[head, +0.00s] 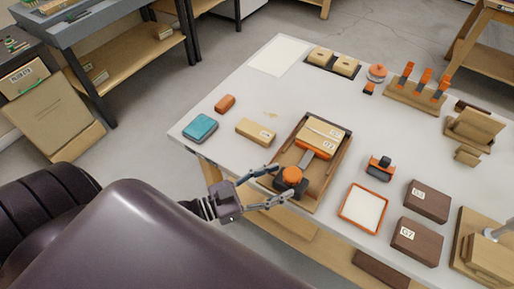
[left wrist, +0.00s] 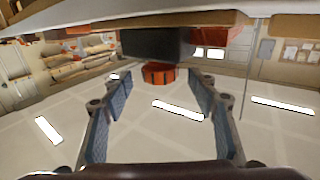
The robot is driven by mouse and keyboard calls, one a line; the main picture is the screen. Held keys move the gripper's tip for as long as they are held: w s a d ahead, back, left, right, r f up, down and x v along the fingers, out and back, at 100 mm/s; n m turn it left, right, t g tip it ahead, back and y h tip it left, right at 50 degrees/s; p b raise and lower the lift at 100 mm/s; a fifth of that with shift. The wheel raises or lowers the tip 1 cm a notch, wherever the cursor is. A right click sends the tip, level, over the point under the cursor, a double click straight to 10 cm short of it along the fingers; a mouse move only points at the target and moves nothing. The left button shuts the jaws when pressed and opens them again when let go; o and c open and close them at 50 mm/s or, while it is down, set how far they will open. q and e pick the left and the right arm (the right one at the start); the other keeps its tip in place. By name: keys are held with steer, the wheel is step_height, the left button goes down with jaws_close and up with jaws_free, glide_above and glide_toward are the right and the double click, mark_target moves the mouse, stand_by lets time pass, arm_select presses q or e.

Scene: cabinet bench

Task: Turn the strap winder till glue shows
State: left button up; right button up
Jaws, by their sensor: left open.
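The strap winder has a round orange knob (head: 291,175) on a dark body at the near end of a wooden tray (head: 338,167). An orange strap (head: 314,153) runs from it to tan blocks (head: 324,133) in the tray. My left gripper (head: 283,185) is open at the table's front edge, its two fingers reaching to either side of the knob. In the left wrist view the knob (left wrist: 160,74) shows between and beyond the open fingers (left wrist: 160,86), with a gap on both sides. I cannot make out any glue. My right gripper is not in view.
Left of the tray lie a tan block (head: 256,132), a teal box (head: 200,128) and an orange block (head: 225,103). Right of it are an orange-rimmed tray (head: 362,208), a small black and orange tool (head: 380,168) and dark boxes (head: 427,201). The table's left corner has free room.

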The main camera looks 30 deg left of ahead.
arm_select(q)
steer(key=v, duration=0.7)
stand_by(2.0)
